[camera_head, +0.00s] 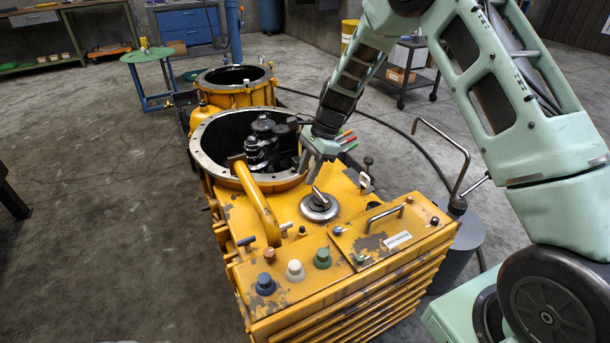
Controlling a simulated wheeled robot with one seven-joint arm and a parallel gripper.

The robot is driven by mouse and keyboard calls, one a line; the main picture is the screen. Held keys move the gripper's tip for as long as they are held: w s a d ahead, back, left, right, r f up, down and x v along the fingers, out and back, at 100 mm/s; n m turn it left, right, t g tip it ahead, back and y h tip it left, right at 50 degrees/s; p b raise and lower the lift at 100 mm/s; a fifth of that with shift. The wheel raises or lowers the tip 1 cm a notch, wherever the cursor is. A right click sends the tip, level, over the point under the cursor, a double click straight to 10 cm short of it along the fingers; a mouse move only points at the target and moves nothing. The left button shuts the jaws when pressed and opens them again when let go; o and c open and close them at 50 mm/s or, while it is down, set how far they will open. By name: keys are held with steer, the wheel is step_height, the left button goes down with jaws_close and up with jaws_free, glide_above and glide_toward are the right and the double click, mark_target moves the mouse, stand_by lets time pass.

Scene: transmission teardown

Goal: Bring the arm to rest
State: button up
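My gripper (316,166) is at the end of my pale green arm, which reaches in from the right and bends down over the yellow transmission housing (238,290). The fingers point down, just above the housing's top and behind the round metal cap with a lever (319,207). The two fingers look apart, and I see nothing between them. Whether the fingertips touch the housing is hard to tell. Beside the gripper, to the left, is the open round bore with a dark gear assembly (264,143) inside.
A second open ring (235,89) lies behind. A green round table (146,56) and cart (411,75) stand farther back.

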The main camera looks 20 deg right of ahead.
steer(key=shift+a, duration=0.1)
stand_by(0.3)
steer(key=s+a+r+n+h, duration=0.1)
steer(key=s+a+r+n, duration=1.05)
steer(key=s, duration=0.35)
steer(key=s+r+n+h, duration=0.35)
steer(key=s+n, duration=0.95)
steer(key=s, duration=0.8)
step_height(320, 180, up, 24)
steer(key=a+p, duration=0.1)
steer(key=p, duration=2.2)
steer(key=shift+y+p, duration=0.35)
steer(key=shift+p, duration=0.05)
steer(key=shift+r, duration=0.1)
